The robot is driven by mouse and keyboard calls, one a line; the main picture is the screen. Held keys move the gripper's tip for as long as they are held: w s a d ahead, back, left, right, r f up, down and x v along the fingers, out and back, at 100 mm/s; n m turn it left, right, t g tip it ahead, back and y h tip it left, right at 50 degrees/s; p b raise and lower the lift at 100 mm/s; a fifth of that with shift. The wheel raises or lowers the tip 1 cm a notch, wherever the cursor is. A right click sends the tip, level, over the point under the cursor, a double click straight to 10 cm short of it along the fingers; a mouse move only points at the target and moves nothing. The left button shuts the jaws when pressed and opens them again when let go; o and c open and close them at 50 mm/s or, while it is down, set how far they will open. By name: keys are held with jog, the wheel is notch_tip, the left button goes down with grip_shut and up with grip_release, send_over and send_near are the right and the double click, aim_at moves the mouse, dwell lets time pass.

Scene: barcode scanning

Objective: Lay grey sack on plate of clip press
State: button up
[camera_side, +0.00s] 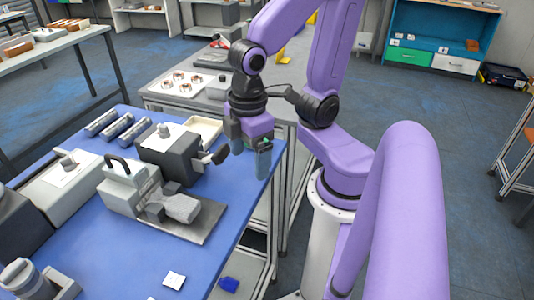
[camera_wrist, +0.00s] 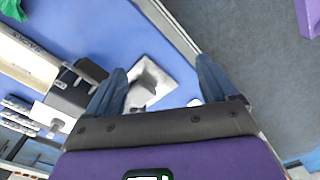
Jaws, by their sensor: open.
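The clip press (camera_side: 128,187) is a light grey machine with a black handle on the blue table. Its flat grey plate (camera_side: 205,228) extends to the right. A lumpy grey sack (camera_side: 182,208) lies on the plate, close against the press; whether it touches the press I cannot tell. In the wrist view the plate (camera_wrist: 180,78) and a grey shape on it, apparently the sack (camera_wrist: 146,76), show between the fingers. My gripper (camera_side: 250,150) is open and empty, raised near the table's right edge, behind and to the right of the plate. It also shows in the wrist view (camera_wrist: 163,85).
A grey box device (camera_side: 172,155) with a black lever stands behind the press. A cream tray (camera_side: 205,128) and several metal cylinders (camera_side: 120,126) are at the back. A white card (camera_side: 174,280) lies in front. The blue surface right of the plate is clear.

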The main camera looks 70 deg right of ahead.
jog(key=s, duration=0.1)
jog(key=s+d+n, duration=0.1)
jog(key=s, duration=0.1)
jog(key=shift+s+d, duration=0.15)
jog(key=shift+s, duration=0.05)
dwell(1.4)
